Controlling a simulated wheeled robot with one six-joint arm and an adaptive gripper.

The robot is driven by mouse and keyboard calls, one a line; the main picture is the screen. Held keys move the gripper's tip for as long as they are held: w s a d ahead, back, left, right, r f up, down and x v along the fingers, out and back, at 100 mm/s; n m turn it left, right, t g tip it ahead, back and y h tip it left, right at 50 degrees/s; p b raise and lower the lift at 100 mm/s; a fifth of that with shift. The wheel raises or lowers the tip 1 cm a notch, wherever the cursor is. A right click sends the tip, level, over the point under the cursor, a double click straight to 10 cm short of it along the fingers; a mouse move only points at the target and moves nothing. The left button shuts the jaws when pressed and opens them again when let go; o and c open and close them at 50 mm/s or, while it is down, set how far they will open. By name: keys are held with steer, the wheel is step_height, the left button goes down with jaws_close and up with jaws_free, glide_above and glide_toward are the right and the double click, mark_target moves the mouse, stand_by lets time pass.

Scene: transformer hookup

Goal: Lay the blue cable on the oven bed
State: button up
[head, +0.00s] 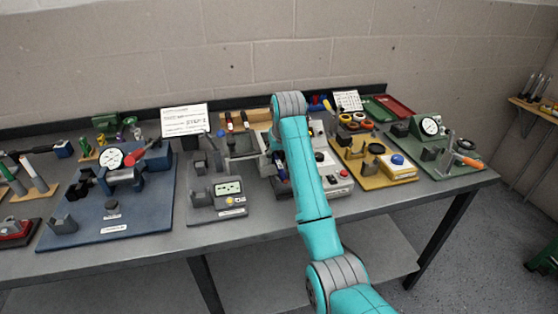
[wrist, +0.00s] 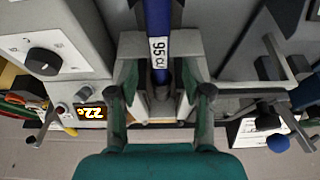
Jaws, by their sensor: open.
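The blue cable (wrist: 157,22) shows in the wrist view, running down from the top edge with a white "95 cu" label. Its lower end sits over a pale metal piece between the jaws; contact is hard to tell. This may be the oven bed, but I cannot be sure. My gripper (wrist: 161,92) is open, one finger on each side of the cable's lower end, and apart from it. In the head view my arm covers much of this spot, and the jaws are hard to make out. The pale oven unit (head: 325,171) shows partly behind the arm.
In the wrist view, a grey housing with a black knob (wrist: 44,62) and a lit display reading 22 (wrist: 91,112) stands close on the left. The head view shows a blue fixture board (head: 112,208) at left, a yellow board (head: 372,174) and a green board (head: 440,155) at right.

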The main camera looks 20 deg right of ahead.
steer(key=shift+r, duration=2.55)
